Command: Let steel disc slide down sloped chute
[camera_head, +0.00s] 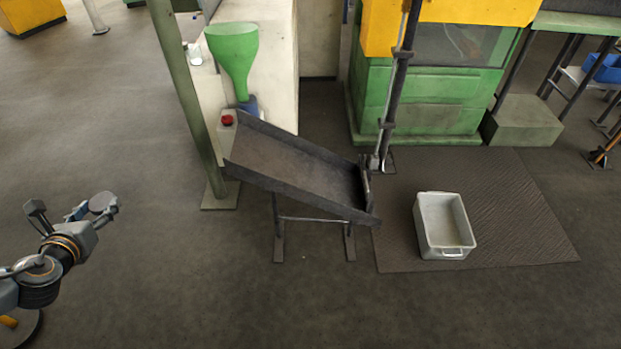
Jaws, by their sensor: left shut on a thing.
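My left gripper (86,213) comes in at the left edge, above the floor. It is shut on a grey, round steel disc (103,201); the fingertips are small, so the exact grip is hard to see. The sloped chute (300,170) stands in the middle on dark legs. It is a dark tray with raised side walls, high at its left end and low at its right end. Its bed looks empty. The disc is well to the left of the chute's high end, clear of it. My right gripper is not in view.
A grey bin (425,232) stands on a dark mat (520,225) to the right of the chute's low end. A green post (187,95) rises close to the chute's high end. A green and yellow machine (420,100) stands behind. The floor between gripper and chute is clear.

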